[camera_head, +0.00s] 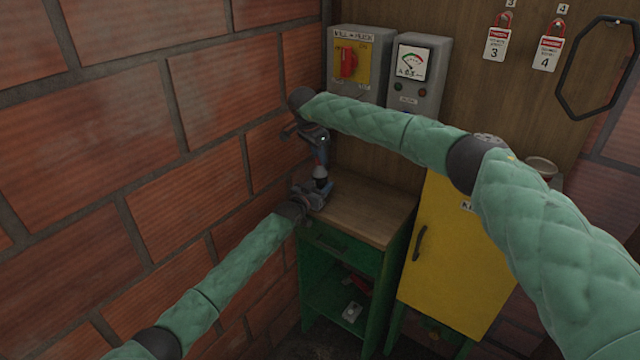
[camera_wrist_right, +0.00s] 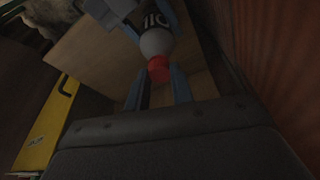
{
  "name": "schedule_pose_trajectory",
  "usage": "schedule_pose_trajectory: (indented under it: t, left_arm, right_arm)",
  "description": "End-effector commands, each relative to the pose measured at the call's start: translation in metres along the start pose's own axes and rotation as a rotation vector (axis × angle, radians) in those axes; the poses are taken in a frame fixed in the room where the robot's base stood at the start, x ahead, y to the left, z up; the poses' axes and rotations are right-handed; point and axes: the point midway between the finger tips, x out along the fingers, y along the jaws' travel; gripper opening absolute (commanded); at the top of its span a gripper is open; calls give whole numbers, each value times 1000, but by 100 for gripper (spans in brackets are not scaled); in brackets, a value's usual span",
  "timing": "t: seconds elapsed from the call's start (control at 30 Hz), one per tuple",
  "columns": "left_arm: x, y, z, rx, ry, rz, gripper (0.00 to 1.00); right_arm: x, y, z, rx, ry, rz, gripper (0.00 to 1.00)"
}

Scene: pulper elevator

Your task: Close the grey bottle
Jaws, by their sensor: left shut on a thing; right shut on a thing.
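The grey bottle (camera_wrist_right: 156,42), with a dark label reading OIL, is seen from its top end in the right wrist view. It also shows small above the small table in the head view (camera_head: 320,173). A red cap (camera_wrist_right: 158,68) sits at the bottle's mouth; whether it is fully seated I cannot tell. My right gripper (camera_wrist_right: 158,90) points down from above, its blue fingers shut on the cap. It is the upper gripper in the head view (camera_head: 320,155). My left gripper (camera_head: 319,190) is below it, shut on the bottle; its grip is partly hidden.
The wooden-topped green table (camera_head: 372,212) has clear top to the right. A yellow cabinet (camera_head: 455,260) stands to its right. A brick wall (camera_head: 130,130) runs close on the left. A switch box (camera_head: 350,65) and a gauge box (camera_head: 417,75) hang behind.

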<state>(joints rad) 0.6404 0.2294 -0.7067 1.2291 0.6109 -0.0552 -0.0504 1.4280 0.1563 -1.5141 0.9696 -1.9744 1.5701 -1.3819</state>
Motion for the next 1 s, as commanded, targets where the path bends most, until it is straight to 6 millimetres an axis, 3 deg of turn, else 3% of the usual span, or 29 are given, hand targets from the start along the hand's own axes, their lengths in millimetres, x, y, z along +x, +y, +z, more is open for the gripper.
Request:
schedule_pose_trajectory:
  t: [0.2, 0.57, 0.6, 0.67, 1.0]
  left_arm:
    - [0, 0, -1, 0, 1, 1, 0]
    - [0, 1, -1, 1, 1, 1, 0]
    - [0, 1, -1, 1, 1, 1, 0]
    - [0, 1, -1, 1, 1, 1, 0]
    - [0, 0, -1, 0, 1, 1, 0]
  right_arm:
    - [0, -1, 0, 197, 3, 55, 0]
    - [0, -1, 0, 222, 3, 61, 0]
    - [0, -1, 0, 222, 3, 61, 31]
    - [0, -1, 0, 221, 3, 61, 43]
    - [-2, -1, -1, 220, 3, 60, 45]
